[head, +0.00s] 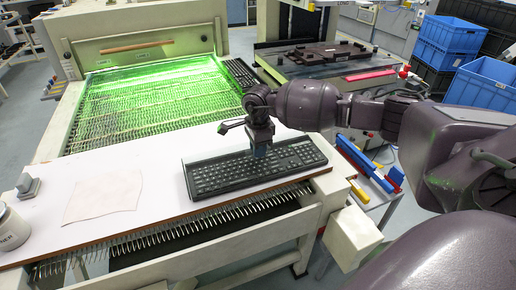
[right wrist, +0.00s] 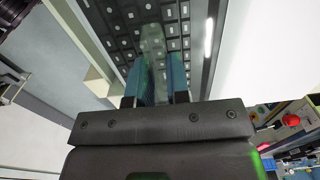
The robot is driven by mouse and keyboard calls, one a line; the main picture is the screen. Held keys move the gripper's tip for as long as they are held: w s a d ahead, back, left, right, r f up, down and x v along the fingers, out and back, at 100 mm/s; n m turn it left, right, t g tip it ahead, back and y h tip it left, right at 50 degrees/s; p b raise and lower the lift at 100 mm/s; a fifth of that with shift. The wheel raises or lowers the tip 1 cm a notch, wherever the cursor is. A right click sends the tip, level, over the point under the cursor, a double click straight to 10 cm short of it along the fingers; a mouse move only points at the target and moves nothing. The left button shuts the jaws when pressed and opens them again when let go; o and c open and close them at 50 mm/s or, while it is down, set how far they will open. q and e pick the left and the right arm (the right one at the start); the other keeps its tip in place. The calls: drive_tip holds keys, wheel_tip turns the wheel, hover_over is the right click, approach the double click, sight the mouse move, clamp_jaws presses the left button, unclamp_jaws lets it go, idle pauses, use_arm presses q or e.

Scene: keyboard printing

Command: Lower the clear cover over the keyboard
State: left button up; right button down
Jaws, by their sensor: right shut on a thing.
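The black keyboard (head: 225,172) lies on the white board at the front of the machine; its keys also show in the right wrist view (right wrist: 115,25). My right gripper (head: 261,150) is over the right-hand part of the keyboard, pointing down. In the right wrist view its two blue fingers (right wrist: 159,80) are close together, with a thin translucent piece (right wrist: 153,42) between them, seemingly part of the clear cover. The cover's full outline cannot be made out in the head view. My left gripper is not in view.
A green-lit mesh conveyor (head: 150,105) lies behind. Blue and red pieces (head: 362,160) sit right of the keyboard.

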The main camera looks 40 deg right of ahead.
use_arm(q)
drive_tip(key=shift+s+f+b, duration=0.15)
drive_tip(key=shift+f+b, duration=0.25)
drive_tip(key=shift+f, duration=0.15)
use_arm(e)
drive_tip(key=shift+f, duration=0.85)
drive_tip(key=c, duration=1)
unclamp_jaws()
drive_tip(key=shift+r, duration=0.1)
drive_tip(key=shift+r+p, duration=1.35)
drive_tip(key=shift+r, duration=2.15)
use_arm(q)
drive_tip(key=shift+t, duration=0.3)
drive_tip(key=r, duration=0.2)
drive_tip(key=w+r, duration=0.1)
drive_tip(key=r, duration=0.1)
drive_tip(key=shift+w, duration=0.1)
